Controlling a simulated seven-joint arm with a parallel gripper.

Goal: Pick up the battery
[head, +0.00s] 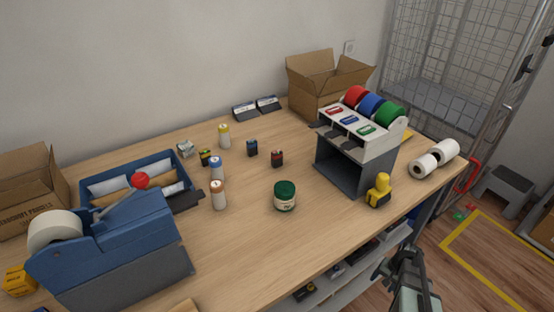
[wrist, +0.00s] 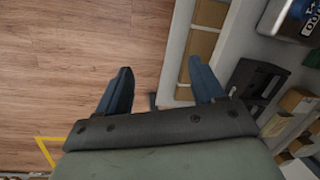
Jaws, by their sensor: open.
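Several small dark blocks that look like batteries stand on the wooden counter (head: 330,232) in the head view. One is black and yellow (head: 205,157), one dark blue (head: 252,148) and one black with a red top (head: 277,158). Which one the task means I cannot tell. My gripper (head: 408,268) is low at the right, off the counter's front edge and well apart from all of them. In the wrist view its two fingers (wrist: 161,88) are spread with nothing between them, above the floor and a shelf edge. No battery is recognisable there.
White bottles (head: 218,196) and a green-lidded jar (head: 285,196) stand near the blocks. A blue tape dispenser (head: 120,245) and tray are left. A grey stand with coloured rolls (head: 340,165) and a yellow tool (head: 379,190) are right. The counter's front middle is clear.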

